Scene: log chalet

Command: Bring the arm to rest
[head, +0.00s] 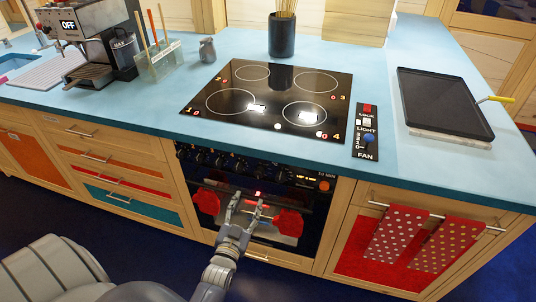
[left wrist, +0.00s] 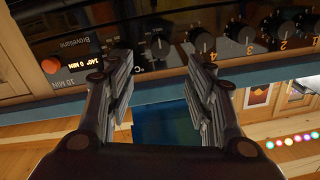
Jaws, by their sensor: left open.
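My left gripper (head: 246,205) is in front of the oven (head: 318,205), near the top of its dark door, between two red pads (head: 207,201) on the door. In the left wrist view its two fingers (left wrist: 160,85) are apart with nothing between them. The oven's control strip with knobs (left wrist: 203,40) and a lit display (left wrist: 83,62) lies just beyond the fingertips. From the pictures I cannot tell whether the fingers touch the oven. My right gripper is in neither view.
A blue counter (head: 150,100) runs above the oven with a black hob (head: 270,97), a switch panel (head: 367,130) and a black griddle (head: 440,105). A coffee machine (head: 85,40) stands at the left. Red dotted towels (head: 397,232) hang at the right. The dark blue floor is clear.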

